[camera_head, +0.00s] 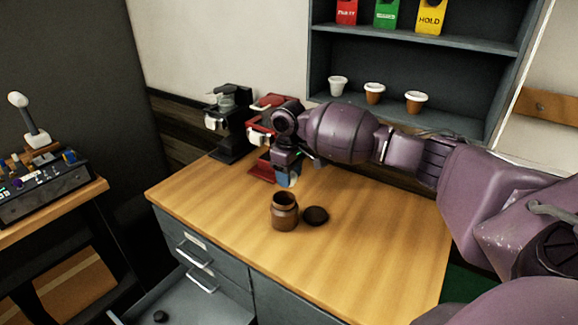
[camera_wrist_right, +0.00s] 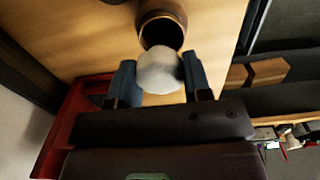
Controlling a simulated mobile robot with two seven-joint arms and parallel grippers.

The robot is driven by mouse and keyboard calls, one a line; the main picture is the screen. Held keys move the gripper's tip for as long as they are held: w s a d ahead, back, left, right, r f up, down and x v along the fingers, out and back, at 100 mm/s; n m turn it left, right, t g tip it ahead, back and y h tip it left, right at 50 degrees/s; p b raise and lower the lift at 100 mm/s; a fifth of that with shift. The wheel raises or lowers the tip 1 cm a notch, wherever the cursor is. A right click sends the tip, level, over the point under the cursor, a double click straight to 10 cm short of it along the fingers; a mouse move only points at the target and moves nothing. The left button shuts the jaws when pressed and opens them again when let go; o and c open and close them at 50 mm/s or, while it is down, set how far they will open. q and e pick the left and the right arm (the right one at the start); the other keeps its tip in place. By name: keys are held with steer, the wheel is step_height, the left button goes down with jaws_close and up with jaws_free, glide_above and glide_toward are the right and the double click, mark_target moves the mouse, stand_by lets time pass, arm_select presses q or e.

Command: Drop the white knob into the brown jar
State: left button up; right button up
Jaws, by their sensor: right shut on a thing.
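The brown jar (camera_head: 284,212) stands open on the wooden counter, its dark lid (camera_head: 316,215) lying flat to its right. In the right wrist view the jar's round mouth (camera_wrist_right: 161,28) is just beyond the fingertips. My right gripper (camera_head: 288,181) is above and behind the jar in the head view. In the right wrist view, my right gripper (camera_wrist_right: 160,76) has its two blue fingers on either side of the round white knob (camera_wrist_right: 160,70) and is shut on it. The knob is apart from the counter and overlaps the jar's rim in that view. My left gripper is not in view.
A black brewer (camera_head: 232,125) and a red brewer (camera_head: 262,170) stand at the back left of the counter. A shelf (camera_head: 420,85) above holds several cups and boxes. An open drawer (camera_head: 190,300) juts out below the front edge. The counter's right side is clear.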

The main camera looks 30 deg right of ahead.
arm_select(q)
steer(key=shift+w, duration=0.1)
arm_select(e)
steer(key=shift+f, duration=1)
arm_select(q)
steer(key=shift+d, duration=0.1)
arm_select(e)
steer(key=o, duration=1)
arm_select(q)
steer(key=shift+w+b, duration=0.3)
steer(key=shift+b, duration=0.25)
arm_select(e)
step_height(320, 180, up, 11)
steer(key=shift+f, duration=0.1)
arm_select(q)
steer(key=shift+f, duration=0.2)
